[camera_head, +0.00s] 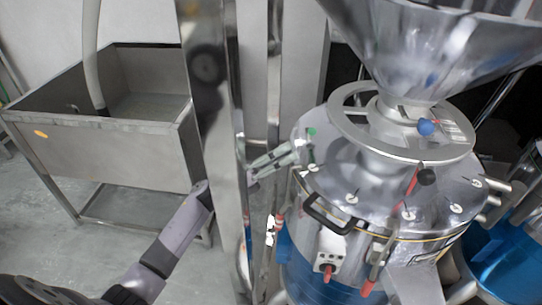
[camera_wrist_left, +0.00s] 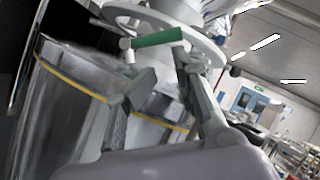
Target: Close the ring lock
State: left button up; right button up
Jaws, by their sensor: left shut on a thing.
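The steel grinder (camera_head: 345,182) stands at the right in the head view, with a flat metal ring (camera_head: 341,120) around its neck below the hopper. A lever with a green handle (camera_wrist_left: 158,37) sits beside the ring (camera_wrist_left: 215,52) in the left wrist view. The green end (camera_head: 311,131) also shows at the grinder's left side in the head view. My left gripper (camera_head: 298,150) reaches behind the steel post to this lever. In the wrist view its fingers (camera_wrist_left: 152,75) are shut on the lever, just below the green part; the exact contact is unclear. My right gripper is out of view.
A tall steel post (camera_head: 215,130) stands in front of my left forearm. A steel sink (camera_head: 110,135) is at the left. The wide hopper (camera_head: 430,45) overhangs the grinder. A black handle (camera_head: 330,215) and red-tipped levers stick out in front. Open floor (camera_head: 50,235) lies at lower left.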

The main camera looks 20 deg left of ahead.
aim_at(302, 156)
pick_arm(q)
jog(key=d, duration=0.1)
jog(key=w+d+r, duration=0.1)
jog(key=d+r, duration=0.1)
jog(key=shift+w+d, duration=0.2)
jog(key=shift+d, duration=0.2)
jog(key=shift+c, duration=1.4)
jog(key=shift+w+d+p, duration=0.15)
jog(key=shift+d+p, duration=0.1)
jog(key=shift+p, duration=0.05)
grip_shut()
jog(key=shift+a+f, duration=0.1)
jog(key=shift+a, duration=0.1)
jog(key=shift+p, duration=0.35)
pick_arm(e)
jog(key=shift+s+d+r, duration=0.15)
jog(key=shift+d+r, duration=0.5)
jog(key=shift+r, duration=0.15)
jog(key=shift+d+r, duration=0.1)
